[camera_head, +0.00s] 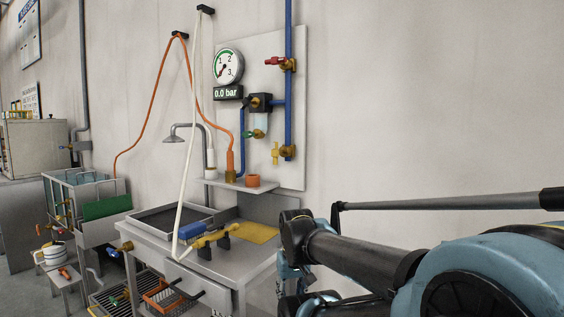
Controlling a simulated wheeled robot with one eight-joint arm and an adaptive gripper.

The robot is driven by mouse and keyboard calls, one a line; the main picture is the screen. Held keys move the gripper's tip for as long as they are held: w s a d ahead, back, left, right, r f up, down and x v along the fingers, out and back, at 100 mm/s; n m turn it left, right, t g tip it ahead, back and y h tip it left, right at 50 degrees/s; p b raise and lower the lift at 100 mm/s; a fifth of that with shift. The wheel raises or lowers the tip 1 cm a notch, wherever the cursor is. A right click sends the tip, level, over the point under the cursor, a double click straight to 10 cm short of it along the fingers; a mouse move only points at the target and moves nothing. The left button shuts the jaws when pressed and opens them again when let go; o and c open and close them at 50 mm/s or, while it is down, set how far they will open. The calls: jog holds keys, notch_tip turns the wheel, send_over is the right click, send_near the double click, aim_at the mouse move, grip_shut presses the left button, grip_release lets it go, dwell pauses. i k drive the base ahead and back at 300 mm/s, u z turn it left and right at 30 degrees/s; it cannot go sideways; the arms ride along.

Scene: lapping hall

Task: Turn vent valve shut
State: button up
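Several small valves sit on a pale wall panel (296,110), and no label shows which one is the vent valve. A yellow-handled valve (275,153) is low on the panel, its handle roughly upright, beside a brass fitting at the foot of the blue pipe (289,120). A red-handled valve (275,61) is high on the same pipe, its handle roughly level. A green-handled valve (253,134) is under the filter bowl (261,121). My arm reaches in from the right, below and right of the panel, apart from the valves. My gripper's fingers cannot be made out.
A round gauge (228,67) hangs above a display (228,93) reading 0.0 bar. The wall right of the panel is bare.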

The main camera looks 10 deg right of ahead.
aim_at(275, 153)
jog(key=k, duration=0.7)
jog(key=z, duration=1.3)
jog(key=i, duration=0.7)
jog(key=u, duration=1.05)
